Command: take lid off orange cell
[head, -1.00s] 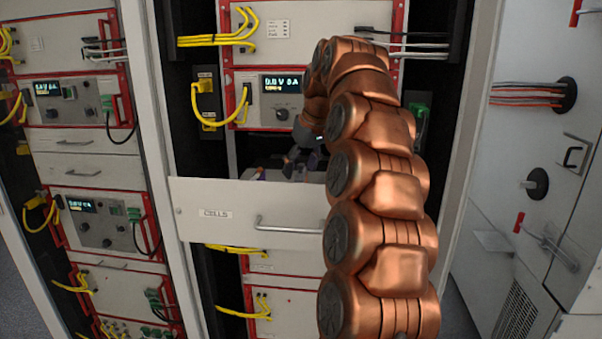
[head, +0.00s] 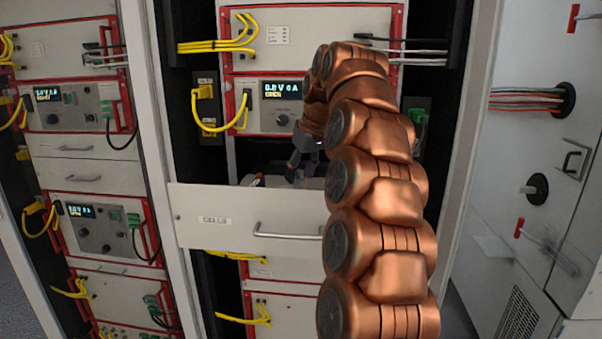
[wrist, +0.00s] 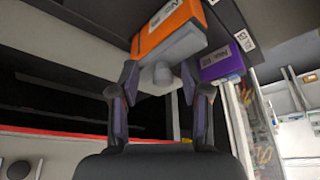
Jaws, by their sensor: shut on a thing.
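The orange cell (wrist: 165,32) is at the top of the wrist view, with a printed white label. A pale grey rounded lid with a knob (wrist: 160,74) sits against its near end, between my fingers. My gripper (wrist: 160,82) is shut on the lid. I cannot tell whether lid and cell still touch. In the head view my gripper (head: 296,168) is over the open drawer marked CELLS (head: 230,207); there the orange cell and the lid cannot be made out.
A purple cell (wrist: 222,62) stands close to the right of the orange one. The drawer handle (head: 288,234) projects at the front. Yellow cables (head: 215,110) hang left of the drawer opening. A red-framed unit with a lit display (head: 283,90) is just above.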

